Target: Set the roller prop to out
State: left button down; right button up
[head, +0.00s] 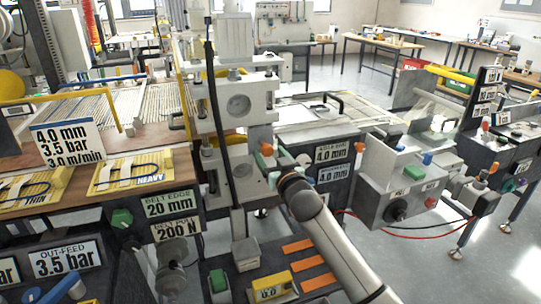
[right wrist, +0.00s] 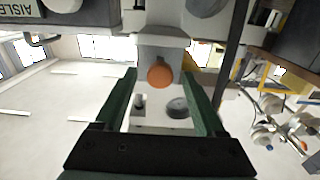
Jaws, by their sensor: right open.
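An orange ball-ended knob (head: 267,149) sticks out from the grey roller stand (head: 240,105) in the middle of the head view. It looks like the roller prop's handle, but I cannot tell its setting. My right gripper (head: 284,166) is just in front of this knob, its fingers partly hidden by its own wrist. In the right wrist view the two green fingers (right wrist: 159,82) are open, with the orange knob (right wrist: 160,73) showing between their tips and clear space on both sides. I cannot tell whether they touch it. My left gripper is not in view.
A grey box with a black knob (head: 396,210) stands to the right. Label plates (head: 333,153) sit just behind my wrist. A black upright pole (head: 213,110) rises left of the knob.

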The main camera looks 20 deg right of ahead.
jog(key=shift+c, duration=0.4)
grip_shut()
dwell(1.0)
